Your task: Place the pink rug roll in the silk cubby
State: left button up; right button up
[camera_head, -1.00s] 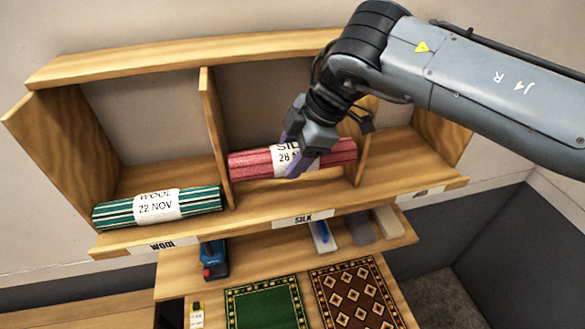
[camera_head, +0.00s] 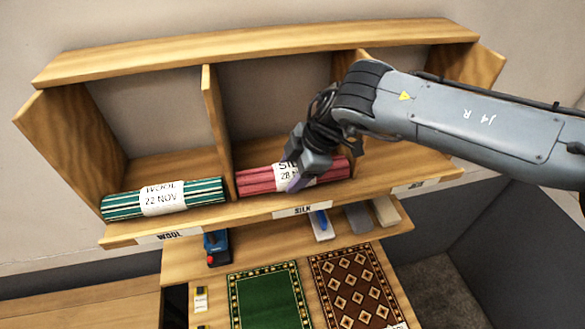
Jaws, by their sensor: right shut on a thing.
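The pink rug roll (camera_head: 257,181) lies lengthwise in the middle cubby, above the shelf label reading SILK (camera_head: 303,210). Its white paper band is partly hidden by my gripper. My right gripper (camera_head: 296,182) is over the middle of the roll, shut on it at the band. The roll sits low in the silk cubby (camera_head: 265,110), close to the shelf floor; whether it bears fully on the floor I cannot tell. My left gripper is not in view.
A green striped roll (camera_head: 207,191) lies in the wool cubby on the left. Upright dividers (camera_head: 215,120) bound the silk cubby. Below are a lower shelf with a blue tool (camera_head: 217,246) and brushes, a green rug (camera_head: 268,297) and a brown rug (camera_head: 357,285).

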jog(key=shift+f, duration=0.1)
jog(key=o, duration=1.2)
jog(key=shift+r, duration=0.2)
jog(key=shift+d+r, duration=0.1)
jog(key=shift+r, duration=0.05)
jog(key=b+v, duration=0.2)
jog(key=v, duration=0.9)
jog(key=shift+r+b, duration=0.25)
jog(key=shift+b, duration=0.1)
jog(key=shift+d, duration=0.1)
